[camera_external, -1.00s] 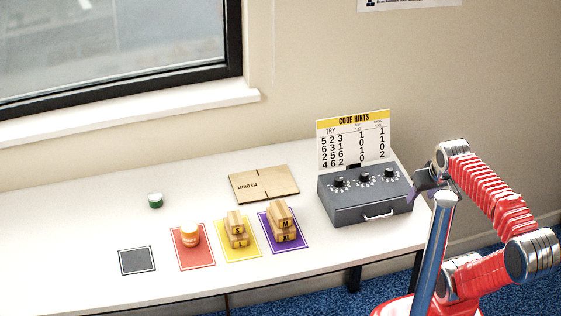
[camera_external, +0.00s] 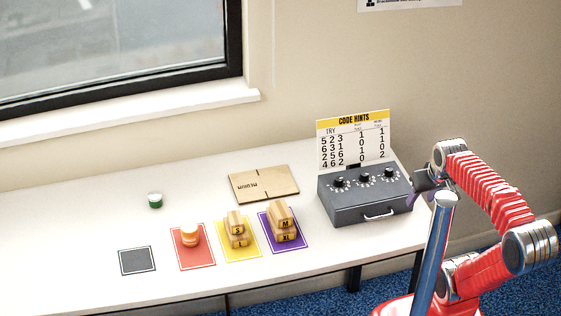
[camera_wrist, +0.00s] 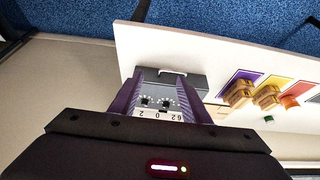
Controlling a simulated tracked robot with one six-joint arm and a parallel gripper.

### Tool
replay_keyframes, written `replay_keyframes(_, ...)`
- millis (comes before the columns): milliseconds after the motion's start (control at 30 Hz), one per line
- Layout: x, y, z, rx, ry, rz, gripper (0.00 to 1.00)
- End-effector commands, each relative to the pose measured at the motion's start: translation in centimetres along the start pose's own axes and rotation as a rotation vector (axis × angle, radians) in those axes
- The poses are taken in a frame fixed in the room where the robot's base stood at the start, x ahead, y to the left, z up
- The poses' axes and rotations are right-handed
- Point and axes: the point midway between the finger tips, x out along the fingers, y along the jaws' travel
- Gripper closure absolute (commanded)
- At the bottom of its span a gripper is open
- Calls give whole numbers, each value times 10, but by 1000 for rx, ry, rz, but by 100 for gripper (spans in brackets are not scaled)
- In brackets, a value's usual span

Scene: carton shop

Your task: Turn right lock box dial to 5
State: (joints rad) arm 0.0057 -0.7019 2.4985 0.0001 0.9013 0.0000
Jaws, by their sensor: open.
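The dark grey lock box (camera_external: 352,209) stands at the right end of the white table, with three black dials on its sloped top. The right dial (camera_external: 390,172) is nearest my arm; its number setting is too small to read. My gripper (camera_external: 416,194) is at the box's right side, partly hidden by my arm. In the wrist view, my gripper's purple fingers (camera_wrist: 158,78) are open and empty. Between them show the right dial (camera_wrist: 144,100) and the middle dial (camera_wrist: 165,103); the left dial is hidden there. I cannot tell whether a finger touches the box.
A yellow-topped code hints card (camera_external: 353,138) stands behind the box. A flat brown carton (camera_external: 263,184) lies to its left. Stacked wooden blocks (camera_external: 281,222) sit on the purple mat (camera_external: 300,244). The box's front drawer has a pale handle (camera_external: 379,214). The wall is behind the table.

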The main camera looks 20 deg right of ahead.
Motion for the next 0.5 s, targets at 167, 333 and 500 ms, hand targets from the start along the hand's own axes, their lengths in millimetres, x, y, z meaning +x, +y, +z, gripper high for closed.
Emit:
replay_keyframes(167,17,2,-11,7,-67,3,57)
replay_keyframes(333,28,5,-35,17,-113,6,57)
replay_keyframes(500,39,8,-61,79,-158,12,57)
